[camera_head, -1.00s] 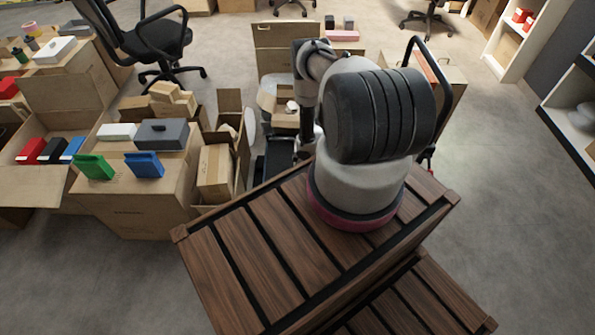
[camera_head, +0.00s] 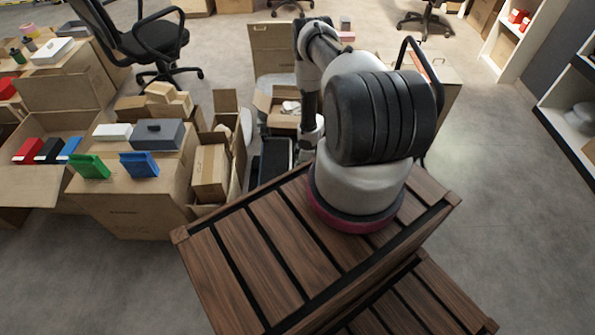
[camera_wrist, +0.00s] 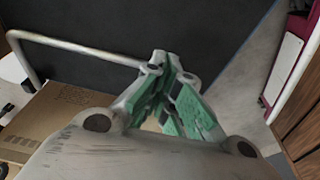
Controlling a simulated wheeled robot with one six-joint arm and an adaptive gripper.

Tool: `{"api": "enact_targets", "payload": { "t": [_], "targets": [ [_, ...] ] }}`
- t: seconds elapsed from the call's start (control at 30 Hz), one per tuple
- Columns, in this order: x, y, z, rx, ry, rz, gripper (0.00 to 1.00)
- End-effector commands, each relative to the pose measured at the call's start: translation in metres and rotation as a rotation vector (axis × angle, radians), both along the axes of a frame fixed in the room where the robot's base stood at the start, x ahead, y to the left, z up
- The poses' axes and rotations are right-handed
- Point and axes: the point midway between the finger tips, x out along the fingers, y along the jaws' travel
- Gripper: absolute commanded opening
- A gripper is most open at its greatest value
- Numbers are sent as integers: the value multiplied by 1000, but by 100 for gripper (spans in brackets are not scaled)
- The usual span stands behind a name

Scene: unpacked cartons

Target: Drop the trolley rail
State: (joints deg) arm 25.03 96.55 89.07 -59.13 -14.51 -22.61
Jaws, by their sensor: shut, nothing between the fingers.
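In the wrist view, a pale grey tubular rail (camera_wrist: 85,49) bends at the left and runs right over a dark flat surface (camera_wrist: 200,30). Its right end passes behind my gripper (camera_wrist: 172,68). My gripper is shut and empty, its green-lined fingers close together beside the rail; I cannot tell whether they touch it. In the head view, a dark flat tray-like surface (camera_head: 275,158) lies beyond the wooden crate top, below my forearm. My gripper's fingers are not clear there.
A brown carton (camera_wrist: 50,115) lies below the rail. In the head view, a slatted wooden top (camera_head: 240,262) is in front and open cartons (camera_head: 210,172) crowd the left. A black curved bar (camera_head: 412,42) stands behind my arm. Floor at the right (camera_head: 500,200) is clear.

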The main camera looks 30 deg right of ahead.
Motion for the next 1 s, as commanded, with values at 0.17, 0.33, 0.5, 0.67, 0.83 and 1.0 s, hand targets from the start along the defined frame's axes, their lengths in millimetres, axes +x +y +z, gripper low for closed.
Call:
{"api": "enact_targets", "payload": {
  "t": [0.17,0.33,0.5,0.67,0.83,1.0],
  "targets": [
    [-16,-26,21,-1,-1,-3,0],
    [-28,-43,34,0,0,-3,0],
    [-33,-50,40,0,-1,-1,0],
    [-33,-50,41,-1,-1,0,0],
    [-33,-50,41,-1,-1,0,0],
    [-33,-50,40,-1,-1,0,0]
  ]
}}
